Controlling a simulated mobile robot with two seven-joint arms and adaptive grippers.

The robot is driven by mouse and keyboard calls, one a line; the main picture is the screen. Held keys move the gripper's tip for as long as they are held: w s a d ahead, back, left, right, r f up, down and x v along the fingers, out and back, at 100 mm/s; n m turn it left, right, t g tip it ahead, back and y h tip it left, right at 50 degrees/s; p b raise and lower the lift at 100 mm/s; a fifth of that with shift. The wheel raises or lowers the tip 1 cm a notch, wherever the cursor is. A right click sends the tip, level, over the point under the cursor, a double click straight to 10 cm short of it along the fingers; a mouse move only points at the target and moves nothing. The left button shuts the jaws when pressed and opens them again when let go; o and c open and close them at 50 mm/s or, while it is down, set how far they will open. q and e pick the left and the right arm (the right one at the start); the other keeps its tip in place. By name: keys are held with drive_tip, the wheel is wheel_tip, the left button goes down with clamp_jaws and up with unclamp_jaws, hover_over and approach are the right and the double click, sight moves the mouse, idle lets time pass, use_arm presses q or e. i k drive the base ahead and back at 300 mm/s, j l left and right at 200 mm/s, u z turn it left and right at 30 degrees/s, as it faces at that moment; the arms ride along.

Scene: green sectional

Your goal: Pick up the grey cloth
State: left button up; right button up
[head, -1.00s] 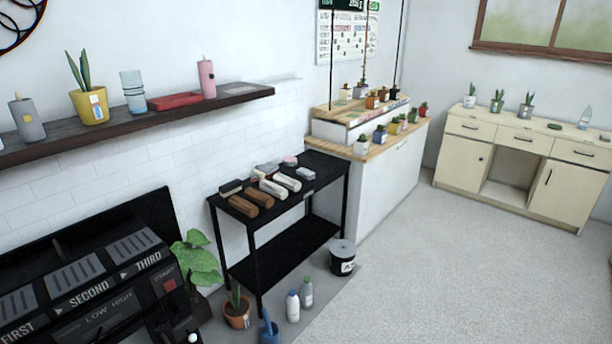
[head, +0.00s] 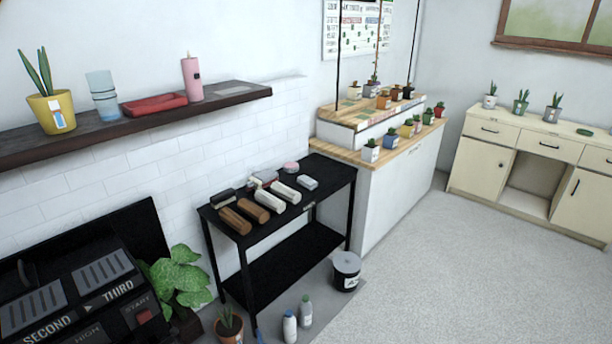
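I cannot make out for certain which thing is the grey cloth. A small pale grey item (head: 308,182) lies at the right of the black table (head: 278,276), but it is too small to tell if it is cloth. Two brown rolls (head: 235,221) and two whitish rolls (head: 271,199) lie along the front of the tabletop. Behind them are a dark item (head: 222,198), a grey and reddish item (head: 265,177) and a pink round item (head: 291,167). Neither of my grippers is in view.
A dark lidded bucket (head: 346,272), two bottles (head: 290,327) and potted plants (head: 228,325) stand on the floor around the table. A black machine (head: 90,290) is at the lower left. A shelf (head: 150,125) hangs above. The carpet (head: 460,270) at right is open.

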sight(306, 182)
drive_tip(key=i+l+u, duration=0.2)
drive_tip(key=i+l, duration=0.8)
drive_tip(key=i, duration=0.45)
drive_tip(key=i+l+u, duration=0.25)
drive_tip(key=i+l, duration=0.95)
drive_tip(key=i, duration=0.15)
